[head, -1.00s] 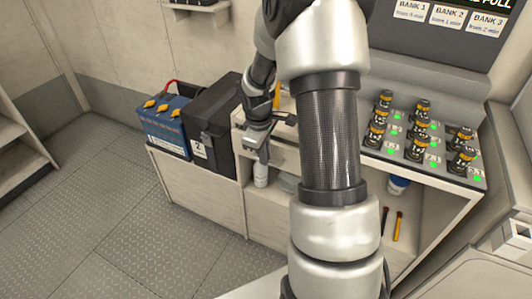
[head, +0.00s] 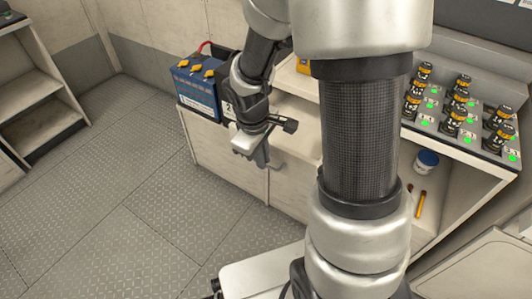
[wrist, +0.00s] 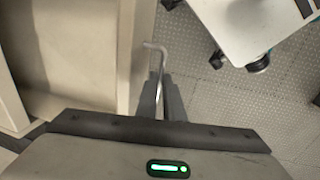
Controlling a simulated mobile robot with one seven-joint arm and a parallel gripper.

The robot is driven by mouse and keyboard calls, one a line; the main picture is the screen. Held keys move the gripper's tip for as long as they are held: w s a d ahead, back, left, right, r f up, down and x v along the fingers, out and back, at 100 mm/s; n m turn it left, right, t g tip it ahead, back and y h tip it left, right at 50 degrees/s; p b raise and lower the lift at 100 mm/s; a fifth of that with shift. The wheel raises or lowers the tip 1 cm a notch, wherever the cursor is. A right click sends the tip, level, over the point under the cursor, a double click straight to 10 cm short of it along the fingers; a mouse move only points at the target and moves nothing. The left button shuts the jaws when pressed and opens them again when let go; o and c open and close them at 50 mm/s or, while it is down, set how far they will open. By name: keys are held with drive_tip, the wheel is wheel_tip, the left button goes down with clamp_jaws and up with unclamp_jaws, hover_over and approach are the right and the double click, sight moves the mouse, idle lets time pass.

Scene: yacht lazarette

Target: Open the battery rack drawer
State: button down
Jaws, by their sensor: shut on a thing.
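The battery rack drawer (head: 222,150) is a cream front panel below the batteries in the head view. Its pale side also fills the left of the wrist view (wrist: 70,45). A thin, bent grey handle (wrist: 157,60) stands out beside that panel. My gripper (head: 262,158) is at the right end of the drawer front in the head view. In the wrist view my gripper (wrist: 159,92) is shut on the handle, whose bent end extends beyond the fingertips. My arm and wrist hide part of the drawer's right side, and how far it is open is unclear.
A blue battery (head: 195,90) with orange caps stands at the rack's left end, beside a partly hidden black box (head: 228,100). A panel of switches (head: 470,125) is at right, above an open shelf with a blue-lidded jar (head: 427,160). Left floor is clear.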

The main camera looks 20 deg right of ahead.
idle(0.3)
drive_tip(key=c, duration=1.9)
unclamp_jaws()
drive_tip(key=shift+r, duration=0.1)
wheel_tip(320, 180, up, 17)
drive_tip(key=s+a+p, duration=0.2)
drive_tip(key=p, duration=0.3)
drive_tip(key=shift+a, duration=0.25)
drive_tip(key=s+r+m+t+y, duration=0.2)
drive_tip(key=s+r+m+t, duration=0.2)
drive_tip(key=s+r+m, duration=0.55)
wheel_tip(320, 180, up, 19)
drive_tip(key=s+n+p, duration=0.1)
drive_tip(key=s+p, duration=0.1)
drive_tip(key=p, duration=1.5)
drive_tip(key=shift+d+n+p, duration=0.25)
drive_tip(key=shift+n+p, duration=0.05)
drive_tip(key=shift+n, duration=0.05)
